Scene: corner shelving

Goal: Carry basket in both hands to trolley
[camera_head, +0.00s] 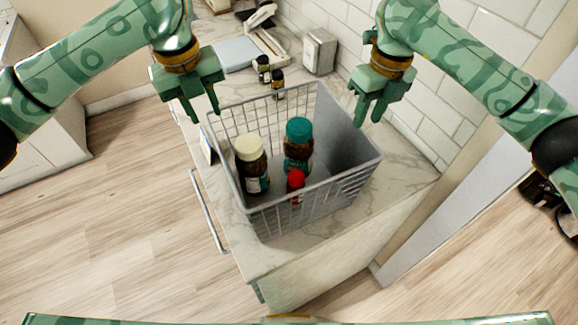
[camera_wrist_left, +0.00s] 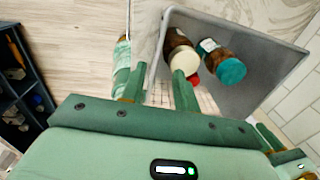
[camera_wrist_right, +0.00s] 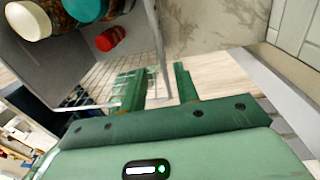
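A grey wire basket (camera_head: 350,185) stands on a marble-topped counter. It holds a cream-lidded jar (camera_head: 251,165), a teal-lidded jar (camera_head: 298,145) and a small red-capped bottle (camera_head: 296,184). My left gripper (camera_head: 204,112) is open by the basket's far left corner; in the left wrist view the basket rim (camera_wrist_left: 154,70) runs between its spread fingers. My right gripper (camera_head: 369,113) is open by the right side; in the right wrist view the rim (camera_wrist_right: 157,45) shows between its fingers. Neither visibly clamps the rim. I cannot identify a trolley for certain.
Two small dark jars (camera_head: 277,80), a metal box (camera_head: 320,51) and a white scale-like device (camera_head: 266,42) stand on the counter behind the basket. A tiled wall (camera_head: 450,115) is at the right. A dark shelved unit (camera_wrist_left: 22,80) shows in the left wrist view. Wooden floor (camera_head: 120,210) is clear at left.

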